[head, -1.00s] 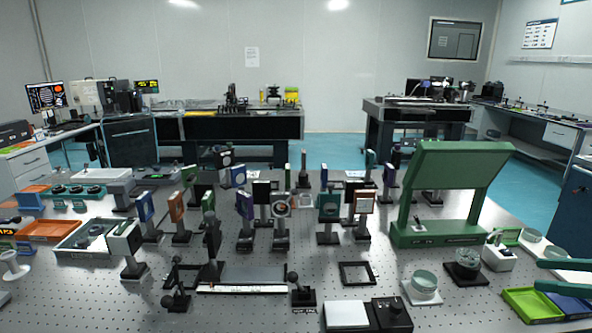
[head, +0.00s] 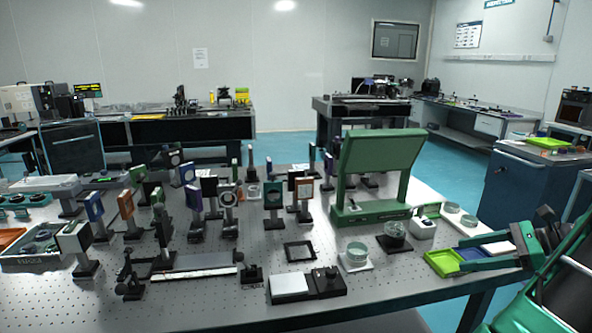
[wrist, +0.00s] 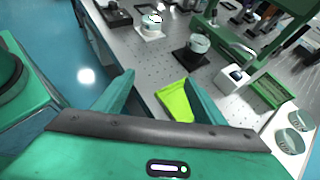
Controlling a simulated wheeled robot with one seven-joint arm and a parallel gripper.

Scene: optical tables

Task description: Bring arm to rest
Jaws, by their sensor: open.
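My gripper (head: 464,254) shows at the right of the head view, its green fingers pointing left over the right edge of the optical table (head: 380,282). In the wrist view my gripper (wrist: 158,84) is open, with its two green fingers spread and nothing held between them. A yellow-green tray (wrist: 174,101) lies beyond the fingers, partly covered by one of them. The same tray shows near the fingers in the head view (head: 442,264). I cannot tell the height of the fingers above the tray. My green arm fills the lower right of the head view.
A green angled panel stand (head: 378,168) rises from the table near several glass dishes (head: 357,251). Mounted optics crowd the table's left and middle. A blue cabinet (head: 527,200) stands behind my arm at the right. Open blue floor (head: 450,165) lies between the tables.

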